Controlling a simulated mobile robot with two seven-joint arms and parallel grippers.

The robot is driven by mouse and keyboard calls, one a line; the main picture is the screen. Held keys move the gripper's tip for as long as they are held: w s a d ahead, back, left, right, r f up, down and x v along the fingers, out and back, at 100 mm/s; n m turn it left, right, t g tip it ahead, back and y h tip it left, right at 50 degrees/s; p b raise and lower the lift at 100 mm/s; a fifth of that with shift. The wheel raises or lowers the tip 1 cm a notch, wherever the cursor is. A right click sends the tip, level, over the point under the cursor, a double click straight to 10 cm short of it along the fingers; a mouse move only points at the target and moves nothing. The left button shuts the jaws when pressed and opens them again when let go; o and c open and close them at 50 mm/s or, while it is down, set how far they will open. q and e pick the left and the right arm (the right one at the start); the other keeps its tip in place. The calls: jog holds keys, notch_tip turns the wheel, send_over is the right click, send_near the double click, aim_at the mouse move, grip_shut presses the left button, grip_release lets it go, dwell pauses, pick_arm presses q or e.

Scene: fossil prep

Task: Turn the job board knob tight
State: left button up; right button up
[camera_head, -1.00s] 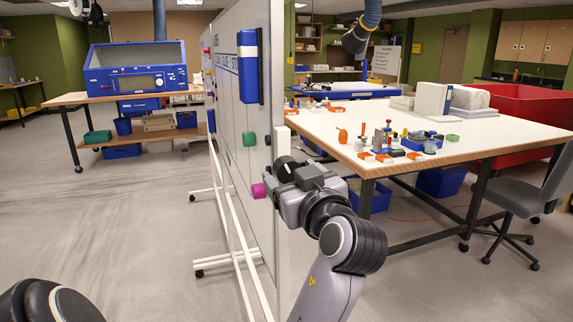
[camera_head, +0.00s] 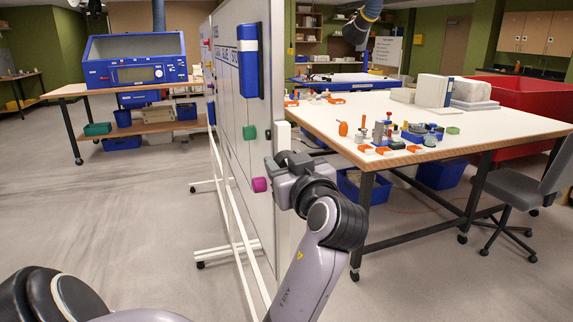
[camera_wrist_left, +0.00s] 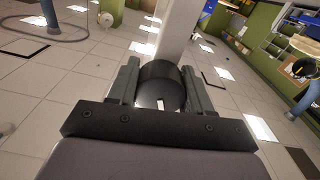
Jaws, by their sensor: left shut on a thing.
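The job board (camera_head: 236,112) is a tall white panel on a wheeled white frame, seen nearly edge-on left of centre in the head view. My left gripper (camera_head: 279,165) is at the board's near upright edge. In the left wrist view, my left gripper (camera_wrist_left: 161,88) has its two dark fingers on either side of the black round knob (camera_wrist_left: 160,85), shut on it. The knob has a small white mark on its face and sits against a pale post (camera_wrist_left: 172,35). In the head view, the gripper mostly hides the knob. My right gripper is not in view.
A magenta magnet (camera_head: 259,185), a green magnet (camera_head: 249,132) and a blue holder (camera_head: 249,70) are on the board close to my gripper. A white-topped worktable (camera_head: 370,115) with small tools stands to the right.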

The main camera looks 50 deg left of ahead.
pick_arm(q)
jog(key=m, duration=0.5)
jog(key=shift+f, duration=0.1)
dwell(0.3)
jog(key=o, duration=1)
jog(key=shift+o, duration=0.2)
notch_tip(320, 180, up, 20)
jog(key=shift+r, duration=0.1)
dwell(0.6)
